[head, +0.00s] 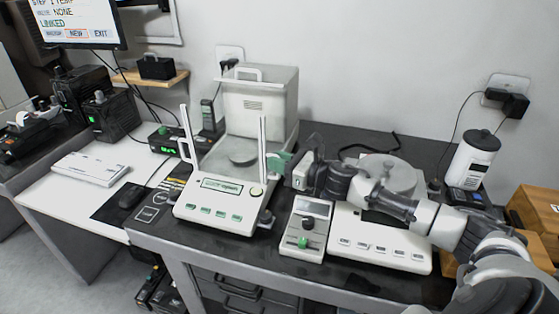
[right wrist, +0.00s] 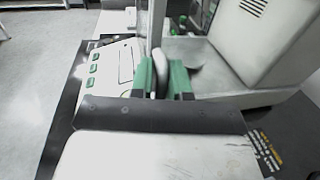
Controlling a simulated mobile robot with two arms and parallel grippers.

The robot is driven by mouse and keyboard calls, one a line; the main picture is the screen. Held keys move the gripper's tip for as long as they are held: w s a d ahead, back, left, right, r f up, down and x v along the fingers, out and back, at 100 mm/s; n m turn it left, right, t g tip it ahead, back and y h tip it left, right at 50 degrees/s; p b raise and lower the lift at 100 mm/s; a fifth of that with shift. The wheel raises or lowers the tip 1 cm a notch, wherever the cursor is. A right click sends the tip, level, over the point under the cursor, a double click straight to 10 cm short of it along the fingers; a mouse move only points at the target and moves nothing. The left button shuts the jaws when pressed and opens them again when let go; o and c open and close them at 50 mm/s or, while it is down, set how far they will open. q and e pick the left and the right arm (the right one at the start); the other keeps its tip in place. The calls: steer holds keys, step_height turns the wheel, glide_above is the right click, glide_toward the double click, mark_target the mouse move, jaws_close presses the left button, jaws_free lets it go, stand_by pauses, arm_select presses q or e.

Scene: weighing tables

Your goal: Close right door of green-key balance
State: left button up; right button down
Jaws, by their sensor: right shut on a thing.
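The green-key balance (head: 219,205) stands on the dark table in the middle of the head view, with green keys on its front. Its weighing pan (head: 243,157) lies in front of a tall white back housing (head: 262,100). The right door's upright white handle (head: 263,140) stands on the right side, near the front of the balance. My right gripper (head: 277,164) reaches in from the right, its green fingers shut on this handle. In the right wrist view the green fingers (right wrist: 161,78) sit either side of the pale handle (right wrist: 161,62). The glass is hard to make out. My left gripper is out of view.
Another upright white handle (head: 186,134) stands on the balance's left side. A small grey device (head: 306,228) with a green knob and a second balance (head: 380,240) lie close under my right arm. A white bottle (head: 474,160) stands far right.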

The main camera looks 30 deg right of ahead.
steer(key=shift+a+f, duration=0.1)
steer(key=c, duration=1.5)
jaws_free()
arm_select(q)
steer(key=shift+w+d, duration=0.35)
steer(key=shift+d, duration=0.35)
arm_select(e)
steer(key=o, duration=0.3)
steer(key=shift+s, duration=0.1)
